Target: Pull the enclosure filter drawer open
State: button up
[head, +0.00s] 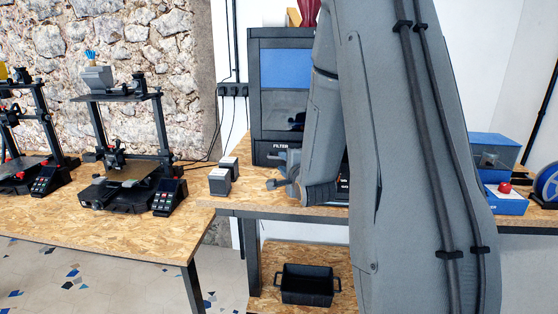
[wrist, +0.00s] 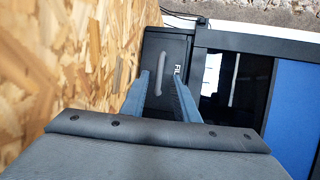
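The enclosure (head: 285,70) is a dark-framed cabinet with a blue panel, standing on the wooden bench. Its filter drawer (head: 281,147) is the black front at the bottom, marked FILTER, and it looks closed. The drawer also shows in the wrist view (wrist: 178,44), with a slim grey handle (wrist: 163,64). My gripper (head: 276,171) is in front of the drawer, low over the bench. In the wrist view its two fingers (wrist: 160,78) are apart, with the handle seen between them. I cannot tell whether the tips reach the handle. My arm hides the enclosure's right part.
Small grey-black boxes (head: 220,181) stand on the bench left of my gripper. Two open-frame printers (head: 125,165) stand on the left table. A black bin (head: 307,285) sits on the shelf below. A blue box with a red button (head: 505,201) is at the right.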

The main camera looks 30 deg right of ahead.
aim_at(278, 158)
jog(key=shift+p+x, duration=0.7)
jog(key=shift+x, duration=2.1)
grip_shut()
